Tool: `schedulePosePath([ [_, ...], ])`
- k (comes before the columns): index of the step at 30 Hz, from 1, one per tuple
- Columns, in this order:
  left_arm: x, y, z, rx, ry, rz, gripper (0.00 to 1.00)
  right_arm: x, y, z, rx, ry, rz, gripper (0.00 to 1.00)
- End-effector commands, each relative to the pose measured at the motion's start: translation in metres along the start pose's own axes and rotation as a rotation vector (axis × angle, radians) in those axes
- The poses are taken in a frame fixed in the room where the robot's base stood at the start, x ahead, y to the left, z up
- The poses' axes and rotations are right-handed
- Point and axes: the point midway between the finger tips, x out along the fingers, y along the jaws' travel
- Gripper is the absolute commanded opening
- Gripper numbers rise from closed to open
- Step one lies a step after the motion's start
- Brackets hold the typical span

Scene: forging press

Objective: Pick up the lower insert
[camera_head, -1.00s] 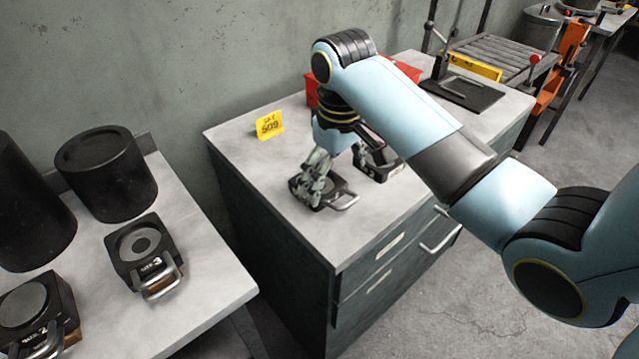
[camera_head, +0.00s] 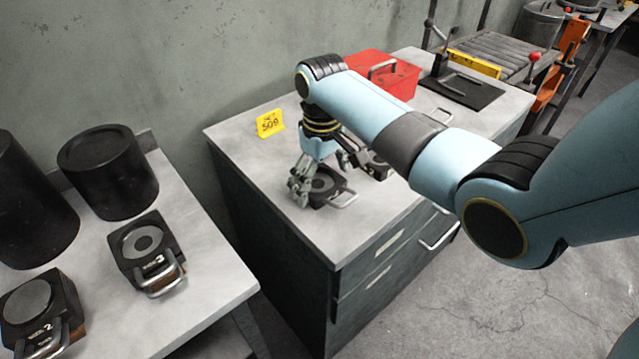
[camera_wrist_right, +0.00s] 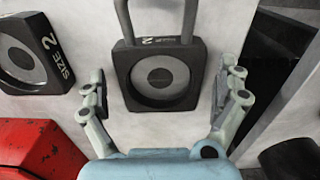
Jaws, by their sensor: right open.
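Two dark square die inserts with round grey faces and metal loop handles lie on the grey cabinet top. The near insert (camera_head: 326,187) is under my right gripper (camera_head: 320,177), its handle pointing right. The other insert (camera_head: 377,167) lies just behind it, partly hidden by my arm. In the right wrist view, my gripper (camera_wrist_right: 166,78) is open, one finger on each side of an insert (camera_wrist_right: 160,76) marked 2, with gaps on both sides. The other insert (camera_wrist_right: 30,58), marked SIZE 2, lies to the left. Which one is the lower insert I cannot tell. My left gripper is not in view.
A yellow card (camera_head: 270,123) stands at the cabinet's back left. A red box (camera_head: 385,75) and a black plate (camera_head: 460,92) are at the far end. The left table (camera_head: 205,265) holds two more inserts and black cylinders. The cabinet's front left corner is clear.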

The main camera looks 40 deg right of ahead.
Motion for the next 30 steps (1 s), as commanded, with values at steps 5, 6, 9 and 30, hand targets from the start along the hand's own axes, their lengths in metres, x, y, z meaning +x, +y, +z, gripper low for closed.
schedulePosePath([
  [5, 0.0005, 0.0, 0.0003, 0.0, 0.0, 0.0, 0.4, 0.0069, -0.0001, -0.0002, 0.0, 0.001, 0.0, 1.0],
  [6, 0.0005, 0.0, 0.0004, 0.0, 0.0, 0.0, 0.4, 0.0067, 0.0, -0.0002, 0.0, 0.001, 0.0, 1.0],
  [9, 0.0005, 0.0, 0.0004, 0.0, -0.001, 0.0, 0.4, 0.0065, -0.0001, -0.0002, 0.0, 0.001, 0.0, 0.99],
  [30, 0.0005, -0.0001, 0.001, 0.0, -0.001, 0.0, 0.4, 0.0043, 0.0003, -0.0021, -0.001, 0.006, 0.001, 0.26],
])
